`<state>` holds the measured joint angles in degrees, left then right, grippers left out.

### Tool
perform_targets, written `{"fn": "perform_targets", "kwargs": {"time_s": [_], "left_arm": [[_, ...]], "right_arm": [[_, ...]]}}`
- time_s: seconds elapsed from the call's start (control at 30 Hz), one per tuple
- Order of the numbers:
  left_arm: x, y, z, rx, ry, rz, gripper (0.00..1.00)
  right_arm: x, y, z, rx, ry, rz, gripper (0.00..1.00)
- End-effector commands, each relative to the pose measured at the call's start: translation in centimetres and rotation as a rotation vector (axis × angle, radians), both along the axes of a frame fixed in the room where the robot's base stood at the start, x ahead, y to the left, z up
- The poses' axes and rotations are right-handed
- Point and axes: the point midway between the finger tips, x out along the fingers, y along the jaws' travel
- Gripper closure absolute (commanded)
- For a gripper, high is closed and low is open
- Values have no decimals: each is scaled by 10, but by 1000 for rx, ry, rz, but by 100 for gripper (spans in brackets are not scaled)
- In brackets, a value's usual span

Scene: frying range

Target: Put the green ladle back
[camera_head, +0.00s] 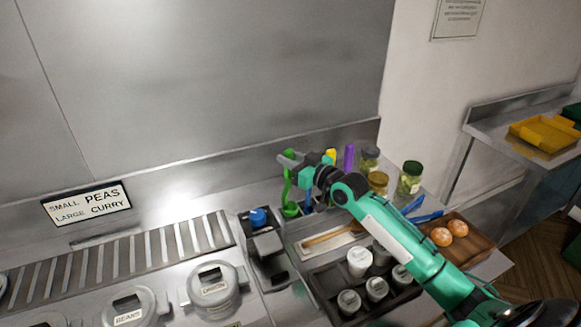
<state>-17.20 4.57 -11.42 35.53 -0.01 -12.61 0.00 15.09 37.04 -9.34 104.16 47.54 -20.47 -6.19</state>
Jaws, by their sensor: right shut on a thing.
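The green ladle (290,208) stands upright near the back wall, with its bowl low at the counter and its handle rising to my right gripper. My right gripper (297,160) reaches in from the right and is shut on the upper part of the ladle's handle. The fingers partly hide the handle's top. I cannot tell whether the bowl touches the surface below. My left gripper is not in view.
Blue (308,198), yellow and purple (349,157) upright items stand close by the ladle. Jars (410,178) stand to the right. A dark tray (325,286) of white-lidded containers, a wooden tray (479,248) with buns and lidded pots (213,289) lie nearer.

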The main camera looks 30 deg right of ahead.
Motion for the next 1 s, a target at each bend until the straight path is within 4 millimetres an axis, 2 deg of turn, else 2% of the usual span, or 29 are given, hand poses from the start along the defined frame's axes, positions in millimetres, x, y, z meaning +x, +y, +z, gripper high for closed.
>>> {"fn": "perform_targets", "kwargs": {"time_s": [0.1, 0.2, 0.6, 0.63, 0.7, 1.0], "left_arm": [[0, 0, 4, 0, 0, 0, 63], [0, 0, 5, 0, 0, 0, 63], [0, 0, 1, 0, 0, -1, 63], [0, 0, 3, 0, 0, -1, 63], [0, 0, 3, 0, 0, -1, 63], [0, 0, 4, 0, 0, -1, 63]], "right_arm": [[0, 0, -20, -1, 5, 0, 98], [0, 0, -30, 0, 3, 0, 98], [0, 0, -37, 0, 1, 0, 98], [0, 0, -36, -1, 2, 0, 69], [0, 0, -36, -1, 2, 0, 55], [0, 0, -35, 0, 2, 0, 53]]}}
